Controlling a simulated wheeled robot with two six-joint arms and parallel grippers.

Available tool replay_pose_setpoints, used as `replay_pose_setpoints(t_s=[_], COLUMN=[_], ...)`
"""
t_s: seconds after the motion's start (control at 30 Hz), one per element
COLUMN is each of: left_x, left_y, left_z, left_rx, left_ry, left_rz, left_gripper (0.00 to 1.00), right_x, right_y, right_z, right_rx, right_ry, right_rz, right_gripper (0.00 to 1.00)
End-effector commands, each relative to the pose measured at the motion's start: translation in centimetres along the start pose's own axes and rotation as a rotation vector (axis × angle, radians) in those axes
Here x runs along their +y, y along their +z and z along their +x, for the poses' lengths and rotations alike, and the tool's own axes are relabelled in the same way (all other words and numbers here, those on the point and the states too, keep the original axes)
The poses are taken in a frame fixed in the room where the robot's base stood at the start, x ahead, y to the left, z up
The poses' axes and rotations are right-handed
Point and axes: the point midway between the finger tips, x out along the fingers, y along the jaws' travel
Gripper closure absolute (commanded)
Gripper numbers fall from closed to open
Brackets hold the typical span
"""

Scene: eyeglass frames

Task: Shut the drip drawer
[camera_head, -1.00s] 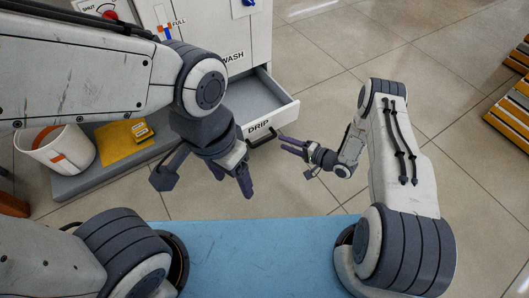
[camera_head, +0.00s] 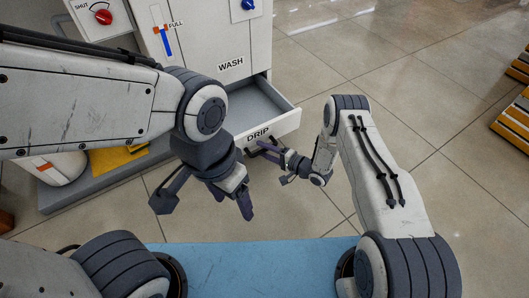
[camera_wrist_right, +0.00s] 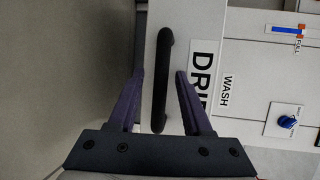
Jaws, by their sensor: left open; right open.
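The drip drawer (camera_head: 287,121) is a pale drawer with a grey inside, pulled open at the bottom of the white cabinet (camera_head: 237,45). Its front carries the word DRIP and a black bar handle (camera_wrist_right: 162,80). My right gripper (camera_head: 261,149) is open at the drawer front. In the right wrist view its two fingers (camera_wrist_right: 160,76) stand on either side of the handle; I cannot tell whether they touch it. In the head view the gripper partly hides the handle. My left gripper (camera_head: 205,207) is open and empty, hanging to the left of and nearer than the drawer.
Above the drawer is a WASH panel (camera_head: 231,66). A red knob (camera_head: 103,17), a FULL slider (camera_head: 162,36) and a blue knob (camera_wrist_right: 290,123) are on the cabinet. A white bin (camera_head: 58,170) and yellow cloth (camera_head: 112,159) lie left.

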Motion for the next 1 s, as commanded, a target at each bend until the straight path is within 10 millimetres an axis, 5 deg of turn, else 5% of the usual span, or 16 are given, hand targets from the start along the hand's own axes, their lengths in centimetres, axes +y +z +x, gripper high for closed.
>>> replay_pose_setpoints(t_s=[0.23,0.37,1.0], left_x=[0.00,0.00,0.00], left_y=[0.00,0.00,0.00], left_z=[-0.01,0.00,0.00], left_rx=[0.000,0.000,0.000], left_ry=[0.000,0.000,0.000], left_rz=[0.000,0.000,0.000], left_gripper=[0.30,0.30,0.30], right_x=[-0.06,-0.05,-0.02], right_y=[-0.02,-0.02,-0.03], right_z=[0.06,0.04,0.00], right_rx=[0.001,0.001,0.001], right_ry=[0.000,0.000,0.000], right_rz=[0.000,0.000,0.000], right_gripper=[0.50,1.00,1.00])
